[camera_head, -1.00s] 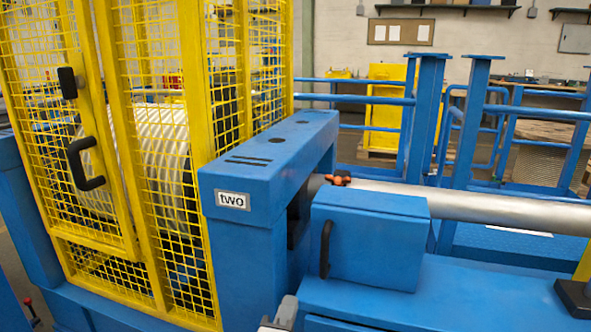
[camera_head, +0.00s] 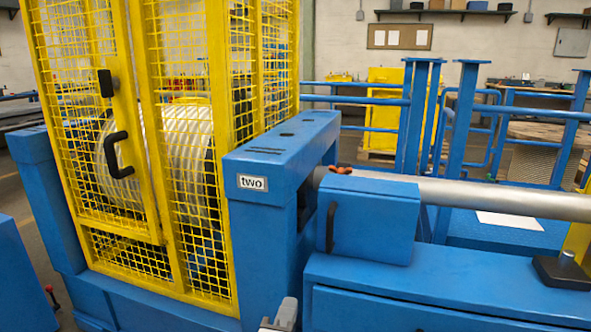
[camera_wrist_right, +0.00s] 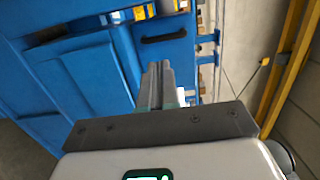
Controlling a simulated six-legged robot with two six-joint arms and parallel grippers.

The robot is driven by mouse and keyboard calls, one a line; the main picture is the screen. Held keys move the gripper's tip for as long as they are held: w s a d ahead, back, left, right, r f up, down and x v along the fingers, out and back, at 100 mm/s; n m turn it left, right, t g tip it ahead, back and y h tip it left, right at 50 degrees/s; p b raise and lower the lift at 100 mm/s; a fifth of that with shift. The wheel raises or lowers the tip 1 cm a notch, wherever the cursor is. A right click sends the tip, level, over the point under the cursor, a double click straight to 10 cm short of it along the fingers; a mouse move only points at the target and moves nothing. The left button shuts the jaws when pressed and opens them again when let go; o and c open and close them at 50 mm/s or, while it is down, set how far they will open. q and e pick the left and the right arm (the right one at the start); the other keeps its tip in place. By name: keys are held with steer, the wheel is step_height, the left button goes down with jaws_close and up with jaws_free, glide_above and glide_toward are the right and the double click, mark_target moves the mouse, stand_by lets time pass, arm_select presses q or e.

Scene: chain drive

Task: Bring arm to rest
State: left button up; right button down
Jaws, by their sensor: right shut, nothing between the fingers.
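My right gripper (camera_head: 283,314) shows only as a small grey part at the bottom edge of the head view, in front of the blue machine frame. In the right wrist view its two grey fingers (camera_wrist_right: 157,82) are together, with nothing between them. They point toward a blue panel with a black handle (camera_wrist_right: 164,35). I cannot tell the exact gap to the panel. My left gripper is not in view.
A blue box (camera_head: 375,222) and a silver shaft (camera_head: 480,195) lie to the right. Grey floor shows at far left.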

steer(key=w+d+f+g+h, duration=0.2)
steer(key=d+f, duration=0.6)
steer(key=d, duration=0.1)
steer(key=w+d+f+g+h, duration=0.1)
steer(key=w+d+f+g, duration=0.1)
steer(key=d+f, duration=0.65)
steer(key=s+d+f+n+g+y, duration=0.2)
steer(key=s+f+n+g+y, duration=0.15)
steer(key=s+f, duration=0.5)
steer(key=s+d+f+n+g+y, duration=0.25)
steer(key=s+f+n, duration=0.2)
steer(key=f, duration=0.75)
steer(key=s+a+f+n+g+y, duration=0.3)
steer(key=s+a+n+g+y, duration=0.35)
steer(key=s, duration=0.85)
arm_select(q)
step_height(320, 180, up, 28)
steer(key=p, duration=2.8)
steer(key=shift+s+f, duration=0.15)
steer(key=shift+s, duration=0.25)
arm_select(e)
step_height(320, 180, up, 28)
steer(key=a+n+h, duration=0.1)
steer(key=a+n, duration=0.1)
steer(key=n, duration=0.2)
steer(key=shift+s+a+f+g, duration=0.15)
steer(key=shift+s+f+g, duration=0.1)
steer(key=shift+s+g, duration=0.1)
